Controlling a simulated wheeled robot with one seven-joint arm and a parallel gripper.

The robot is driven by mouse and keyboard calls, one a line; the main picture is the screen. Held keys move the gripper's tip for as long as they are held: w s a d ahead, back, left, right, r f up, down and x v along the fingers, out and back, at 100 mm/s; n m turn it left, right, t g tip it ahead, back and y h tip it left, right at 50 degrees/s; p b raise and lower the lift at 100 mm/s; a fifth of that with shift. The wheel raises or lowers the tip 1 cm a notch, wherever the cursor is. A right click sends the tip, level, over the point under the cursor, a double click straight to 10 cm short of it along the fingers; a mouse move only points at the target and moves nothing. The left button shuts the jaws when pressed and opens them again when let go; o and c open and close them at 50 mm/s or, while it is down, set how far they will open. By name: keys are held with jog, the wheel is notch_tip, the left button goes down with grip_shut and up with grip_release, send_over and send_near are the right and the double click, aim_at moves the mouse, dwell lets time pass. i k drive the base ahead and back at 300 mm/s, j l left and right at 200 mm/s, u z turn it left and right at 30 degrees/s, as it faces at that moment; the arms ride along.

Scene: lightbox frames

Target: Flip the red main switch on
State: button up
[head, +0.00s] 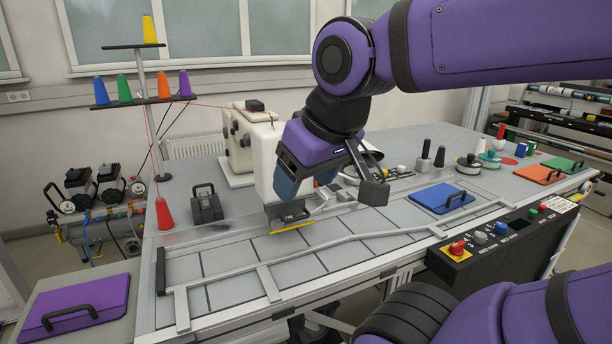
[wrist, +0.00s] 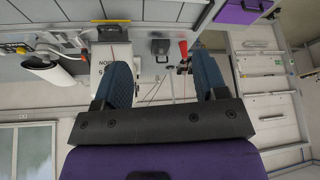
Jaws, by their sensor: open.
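The red main switch (head: 457,247) is a red knob on a yellow plate, at the left end of the black control box (head: 505,240) on the table's front edge in the head view. I cannot tell its exact setting. My gripper (head: 287,192) is up over the middle of the table, beside the cream sewing machine, well to the left of the switch and apart from it. In the wrist view its two blue fingers (wrist: 163,82) are spread with nothing between them. I cannot make out the switch in the wrist view.
The control box also bears a grey knob (head: 480,238), a blue knob (head: 501,228) and small buttons. A blue case (head: 440,197) lies behind it. A thread stand (head: 148,100) with coloured cones stands left. A purple case (head: 75,308) lies front left. The space above the box looks clear.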

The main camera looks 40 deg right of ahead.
aim_at(456, 250)
jog(key=z, duration=2.55)
jog(key=k+j+u, duration=0.15)
jog(key=k+j, duration=0.4)
